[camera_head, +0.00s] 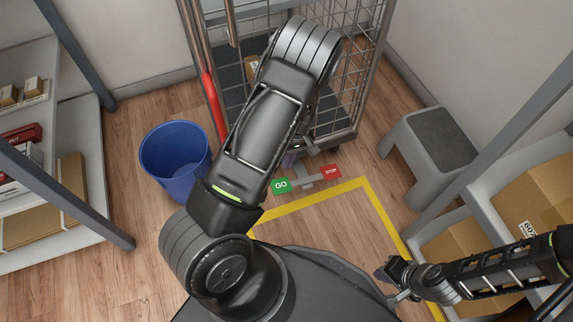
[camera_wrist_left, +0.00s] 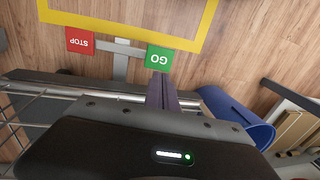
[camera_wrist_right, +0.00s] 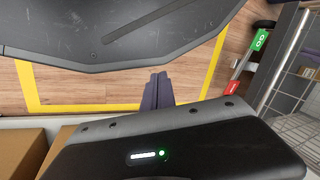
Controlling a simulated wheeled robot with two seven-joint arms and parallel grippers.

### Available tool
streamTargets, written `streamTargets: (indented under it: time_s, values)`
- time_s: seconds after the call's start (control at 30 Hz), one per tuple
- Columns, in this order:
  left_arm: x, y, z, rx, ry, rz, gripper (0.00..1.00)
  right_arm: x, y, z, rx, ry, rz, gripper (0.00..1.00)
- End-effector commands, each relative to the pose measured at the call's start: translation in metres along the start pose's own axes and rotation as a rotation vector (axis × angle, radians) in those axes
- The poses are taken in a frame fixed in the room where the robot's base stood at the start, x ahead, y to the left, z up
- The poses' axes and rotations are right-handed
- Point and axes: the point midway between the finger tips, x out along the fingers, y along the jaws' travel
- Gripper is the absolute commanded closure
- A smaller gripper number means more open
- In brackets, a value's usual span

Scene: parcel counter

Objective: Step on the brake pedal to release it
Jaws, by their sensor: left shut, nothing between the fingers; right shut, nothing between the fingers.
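The brake pedal is a grey bar (camera_head: 308,180) low at the front of the wire cage trolley (camera_head: 350,65). Its green GO pad (camera_head: 281,185) is at the left end and its red STOP pad (camera_head: 331,171) at the right. My left gripper (camera_head: 289,159) is shut and empty, partly hidden by my arm. In the left wrist view its fingertips (camera_wrist_left: 161,76) overlap the lower edge of the GO pad (camera_wrist_left: 159,58); I cannot tell whether they touch. My right gripper (camera_head: 383,273) is shut and empty, away from the pedal; its fingers also show in the right wrist view (camera_wrist_right: 157,90).
A blue bin (camera_head: 175,160) stands left of the pedal. A grey step stool (camera_head: 430,150) stands to the right. Yellow floor tape (camera_head: 330,194) runs in front of the trolley. Shelves with boxes (camera_head: 535,205) line both sides. The floor inside the tape is partly clear.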

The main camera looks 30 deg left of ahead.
Motion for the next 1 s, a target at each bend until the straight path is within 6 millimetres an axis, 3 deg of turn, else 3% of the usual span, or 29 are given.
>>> streamTargets:
  time_s: [0.4, 0.6, 1.0]
  values:
    - [0.084, 0.000, 0.000, 0.001, -0.002, -0.002, 1.00, 0.033, 0.014, -0.006, 0.007, 0.019, 0.005, 1.00]
    - [0.114, 0.000, 0.001, 0.000, -0.002, -0.001, 1.00, 0.047, 0.018, -0.008, 0.008, 0.027, 0.005, 1.00]
    - [0.125, 0.000, 0.000, 0.001, 0.000, 0.001, 1.00, 0.051, 0.019, -0.009, 0.007, 0.031, 0.005, 1.00]
